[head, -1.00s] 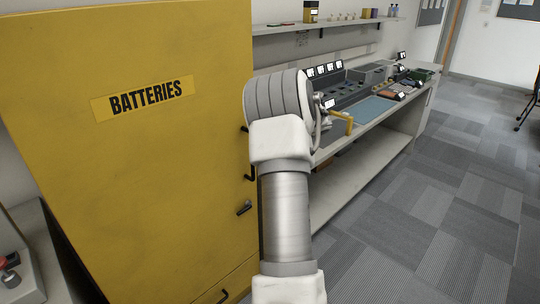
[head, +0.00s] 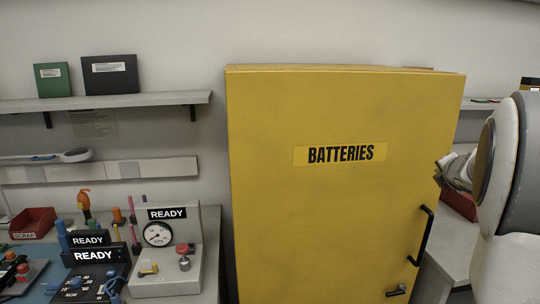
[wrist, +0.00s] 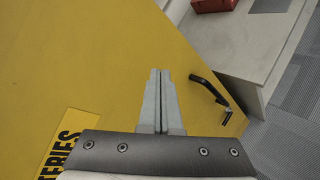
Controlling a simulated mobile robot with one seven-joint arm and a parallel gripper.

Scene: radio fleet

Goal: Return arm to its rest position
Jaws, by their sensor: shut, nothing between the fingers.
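My arm (head: 505,200) shows at the right edge of the head view, in front of the right side of the yellow batteries cabinet. In the wrist view my gripper (wrist: 159,75) is shut and empty, its two grey fingers together. The yellow cabinet (head: 330,225) fills much of that view behind the fingers and shows there too (wrist: 80,60). Its door looks closed. The black door handle (wrist: 209,86) is just right of the fingertips in the wrist view. How far the fingers are from the door I cannot tell.
A bench with a gauge box (head: 165,265) marked READY stands left of the cabinet. A wall shelf (head: 100,102) holds two binders. A red bin (head: 35,222) is at the far left. Right of the cabinet is a counter (wrist: 245,45) with a red bin (wrist: 213,5).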

